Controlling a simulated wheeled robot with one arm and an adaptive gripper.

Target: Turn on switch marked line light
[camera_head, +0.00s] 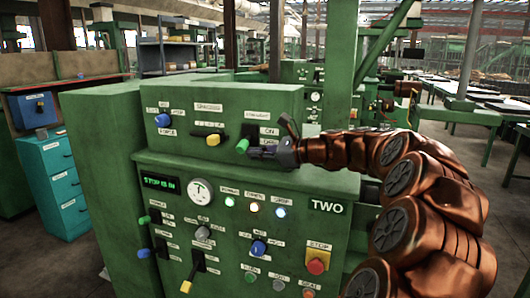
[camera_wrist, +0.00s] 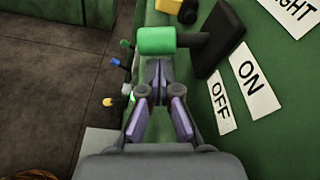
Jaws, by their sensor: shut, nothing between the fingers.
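The line light switch has a green handle (camera_head: 242,146) on a dark lever, on the upper green panel. Its ON label (camera_head: 269,131) sits above its OFF label (camera_head: 268,142). In the head view the handle points down, about level with OFF. In the wrist view the green handle (camera_wrist: 157,41) sticks out from a black base plate (camera_wrist: 219,38). My gripper (camera_head: 255,152) is shut and empty, just right of the handle and slightly below it. In the wrist view its fingertips (camera_wrist: 159,72) are right at the handle's edge; I cannot tell whether they touch.
A yellow-handled switch (camera_head: 213,140) and a blue knob (camera_head: 163,120) sit left on the same panel. The lower console has a gauge (camera_head: 200,191), lit lamps, levers and a red stop button (camera_head: 316,266). A green post (camera_head: 341,65) rises behind my arm.

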